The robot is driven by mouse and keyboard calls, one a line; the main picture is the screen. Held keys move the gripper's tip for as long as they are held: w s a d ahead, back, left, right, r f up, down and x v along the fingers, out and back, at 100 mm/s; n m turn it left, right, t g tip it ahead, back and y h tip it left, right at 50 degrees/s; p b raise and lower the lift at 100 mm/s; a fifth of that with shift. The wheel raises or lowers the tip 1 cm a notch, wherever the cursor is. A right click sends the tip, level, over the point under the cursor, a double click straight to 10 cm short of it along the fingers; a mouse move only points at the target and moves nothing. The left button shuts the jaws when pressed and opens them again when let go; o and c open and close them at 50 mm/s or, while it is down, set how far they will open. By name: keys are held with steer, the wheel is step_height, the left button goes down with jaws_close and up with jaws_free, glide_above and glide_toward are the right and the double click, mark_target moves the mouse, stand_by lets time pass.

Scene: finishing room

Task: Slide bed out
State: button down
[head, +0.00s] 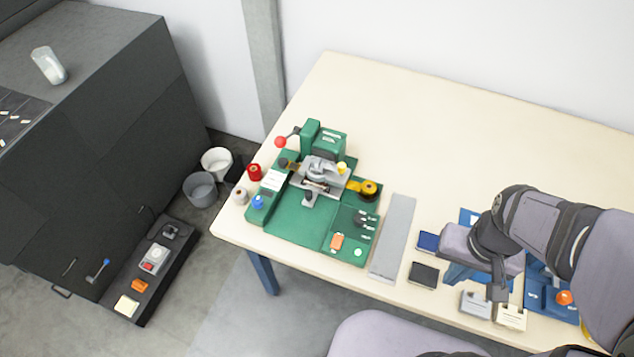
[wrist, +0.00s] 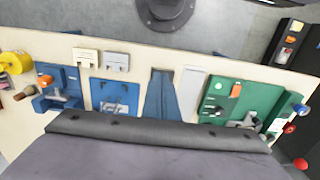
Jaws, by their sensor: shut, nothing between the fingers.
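A green bench press (head: 300,222) stands on the left part of the table; it also shows at the right of the wrist view (wrist: 236,97). Its grey metal bed (head: 316,192) lies under the green head (head: 326,143), which partly hides it. A lever with a red ball knob (head: 280,142) sticks out to the left. My gripper (head: 449,281) is well to the right of the press, above the table near its front edge. Its blue fingers are together and empty, and they show in the wrist view (wrist: 161,72).
A blue fixture (head: 545,290) and two small blocks (head: 475,303) are at the right. The table's back (head: 440,140) is clear.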

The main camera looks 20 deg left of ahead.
steer(key=c, duration=1.8)
jaws_free()
steer(key=shift+w+a+f, duration=0.1)
steer(key=shift+w, duration=0.05)
steer(key=shift+o, duration=0.9)
steer(key=w+a+f+n+t+b, duration=0.1)
steer(key=w+a+f+n+b, duration=0.1)
steer(key=w+a+b, duration=0.4)
steer(key=shift+w+a+f+n+b, duration=0.4)
steer(key=shift+w+f, duration=0.35)
steer(key=n+t+y+b, duration=0.25)
steer(key=n+b, duration=0.35)
steer(key=b, duration=0.6)
glide_toward(308, 193)
steer(key=f, duration=0.1)
steer(key=shift+y, duration=0.35)
steer(key=shift+w+p+x, duration=0.1)
steer(key=shift+p+x, duration=0.2)
steer(key=shift+x, duration=1.55)
steer(key=shift+w+p+x, duration=0.15)
steer(key=shift+p+x, duration=0.15)
steer(key=shift+x, duration=1.6)
steer(key=shift+d+r, duration=0.1)
steer(key=shift+d, duration=0.1)
jaws_close()
